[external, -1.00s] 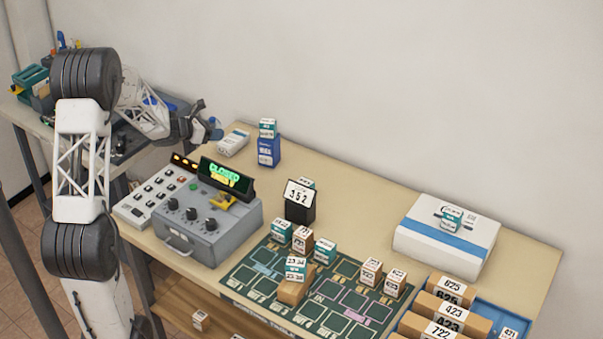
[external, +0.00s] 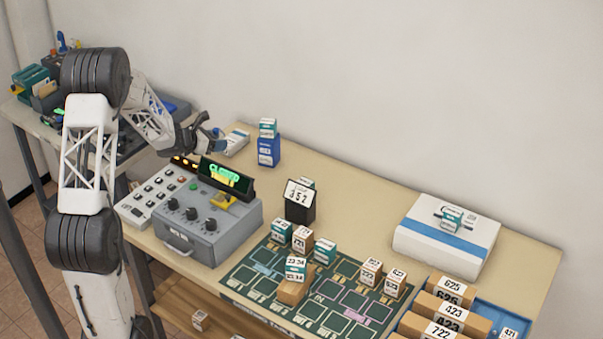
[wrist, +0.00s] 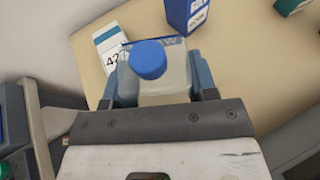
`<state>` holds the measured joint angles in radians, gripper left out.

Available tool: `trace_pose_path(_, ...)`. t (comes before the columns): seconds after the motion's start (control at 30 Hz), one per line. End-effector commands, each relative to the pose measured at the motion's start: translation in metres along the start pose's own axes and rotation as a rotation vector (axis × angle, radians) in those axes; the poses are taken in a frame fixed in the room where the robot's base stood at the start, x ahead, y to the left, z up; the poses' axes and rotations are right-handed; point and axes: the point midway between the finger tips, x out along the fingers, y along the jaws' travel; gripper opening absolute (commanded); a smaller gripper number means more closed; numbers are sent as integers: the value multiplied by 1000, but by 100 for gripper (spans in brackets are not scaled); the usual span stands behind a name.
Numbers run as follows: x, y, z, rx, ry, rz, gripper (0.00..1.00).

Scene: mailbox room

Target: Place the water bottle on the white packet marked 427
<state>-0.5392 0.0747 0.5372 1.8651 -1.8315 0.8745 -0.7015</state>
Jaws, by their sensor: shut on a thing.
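My gripper (wrist: 160,85) is shut on the water bottle (wrist: 148,62), a clear bottle with a blue cap that shows upright between the fingers in the wrist view. The white packet (wrist: 110,50) lies on the table just beyond the bottle. Its label begins with "42" and the bottle hides the rest. In the external view the packet (external: 238,140) lies near the table's back left edge, to the right of my gripper (external: 212,138). The bottle is hard to make out there. I cannot tell whether the bottle touches the packet.
A blue box (external: 268,152) with a small teal-and-white box on top stands right of the packet. A grey control box (external: 210,225) with a lit "CLOSED" sign is in front. A black stand marked 352 (external: 300,205) is farther right. Bare tabletop lies between them.

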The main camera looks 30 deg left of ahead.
Motion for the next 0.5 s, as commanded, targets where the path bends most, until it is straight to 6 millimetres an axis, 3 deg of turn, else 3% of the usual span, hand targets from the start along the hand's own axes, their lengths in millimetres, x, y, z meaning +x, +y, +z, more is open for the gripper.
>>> trace_pose_path(0.5,48,46,12,0,0,-1,30)
